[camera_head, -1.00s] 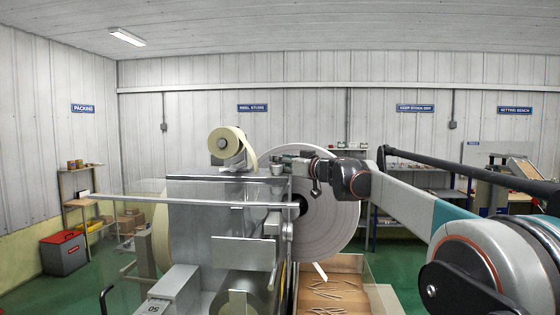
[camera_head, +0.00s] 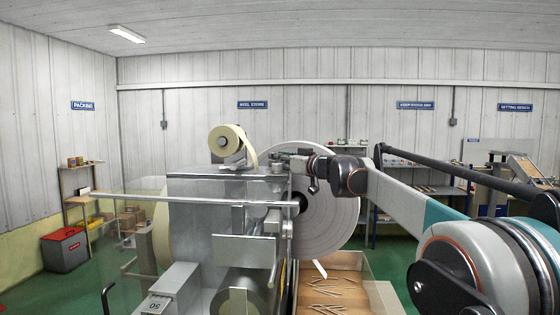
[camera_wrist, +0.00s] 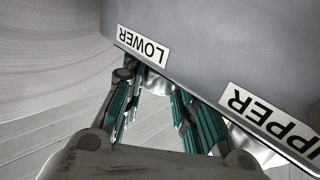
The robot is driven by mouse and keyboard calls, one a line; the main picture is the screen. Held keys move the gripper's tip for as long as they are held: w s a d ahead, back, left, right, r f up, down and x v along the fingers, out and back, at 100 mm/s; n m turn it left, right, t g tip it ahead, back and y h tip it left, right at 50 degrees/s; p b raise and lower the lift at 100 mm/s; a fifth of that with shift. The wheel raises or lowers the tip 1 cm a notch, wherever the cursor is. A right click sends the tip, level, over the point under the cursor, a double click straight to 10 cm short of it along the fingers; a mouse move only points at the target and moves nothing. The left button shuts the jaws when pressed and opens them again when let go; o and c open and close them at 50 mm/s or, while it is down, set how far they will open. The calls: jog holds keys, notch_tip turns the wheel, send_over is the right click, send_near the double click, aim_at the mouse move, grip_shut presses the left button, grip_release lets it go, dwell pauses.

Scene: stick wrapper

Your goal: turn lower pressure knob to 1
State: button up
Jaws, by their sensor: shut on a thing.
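In the wrist view, the LOWER label (camera_wrist: 143,46) and the UPPER label (camera_wrist: 270,120) appear upside down on the grey machine face. A shiny metal knob, the lower pressure knob (camera_wrist: 156,83), sits beside the LOWER label. My gripper (camera_wrist: 155,88) has its two green-lined fingers on either side of this knob, shut on it. The fingers hide most of the knob, and I cannot read its setting. Another metal knob (camera_wrist: 250,143) shows partly behind the right finger, by the UPPER label. In the head view, my gripper (camera_head: 284,160) is at the machine's top right edge.
The stick wrapper (camera_head: 215,190) has a small roll (camera_head: 225,141) on top and a large white reel (camera_head: 325,215) behind my wrist. A tray of sticks (camera_head: 345,262) lies below right. Clear guard panels stand at the left.

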jog(key=shift+r+n+g+y+p, duration=0.15)
jog(key=shift+n+g+y+p, duration=1.5)
jog(key=shift+g, duration=0.55)
jog(key=shift+c, duration=0.2)
jog(key=shift+n+g+y+p, duration=0.25)
jog(key=shift+n+g+p, duration=0.5)
jog(key=shift+p, duration=0.4)
jog(key=shift+n+g+y+p, duration=0.3)
jog(key=shift+n+g+p, duration=0.1)
jog(key=shift+g+p, duration=0.4)
jog(key=o, duration=0.8)
jog(key=shift+d, duration=0.1)
jog(key=v, duration=1.2)
jog(key=shift+f, duration=0.2)
